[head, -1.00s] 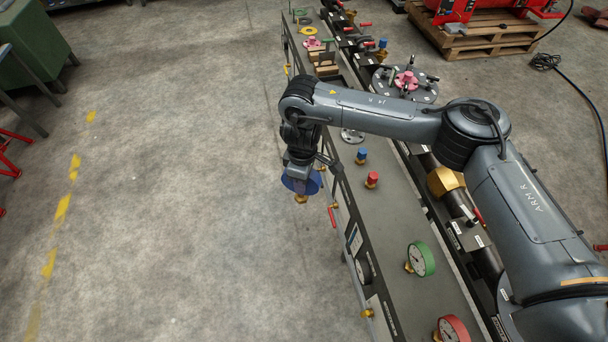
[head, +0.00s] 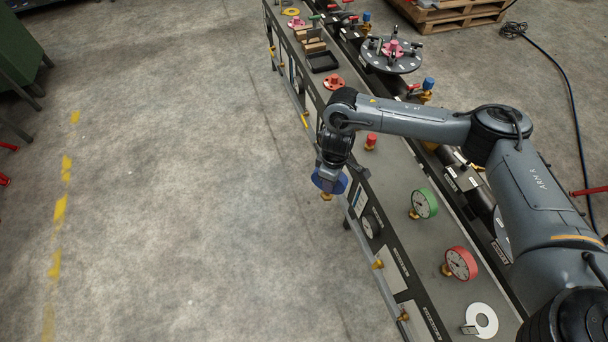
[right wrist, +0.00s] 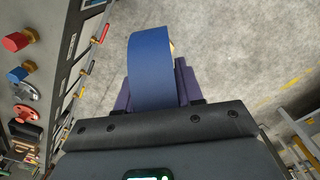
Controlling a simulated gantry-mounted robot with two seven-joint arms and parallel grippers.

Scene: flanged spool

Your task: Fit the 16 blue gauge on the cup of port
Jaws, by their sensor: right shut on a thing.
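The blue gauge (head: 322,183) hangs from my right gripper (head: 329,172) in the head view, off the bench's left edge, with its brass stem (head: 326,197) below. In the right wrist view the blue gauge (right wrist: 151,65) shows its curved side between the fingers of my right gripper (right wrist: 156,92), which is shut on it. Brass cups (head: 378,264) and (head: 404,316) stick out of the bench's left face, nearer the camera than the held gauge. I cannot read any port's number. My left gripper is not in view.
A green gauge (head: 424,203) and a red gauge (head: 461,263) stand on the bench (head: 415,240). A red-capped fitting (head: 371,141) is close to my right arm. The floor left of the bench is clear.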

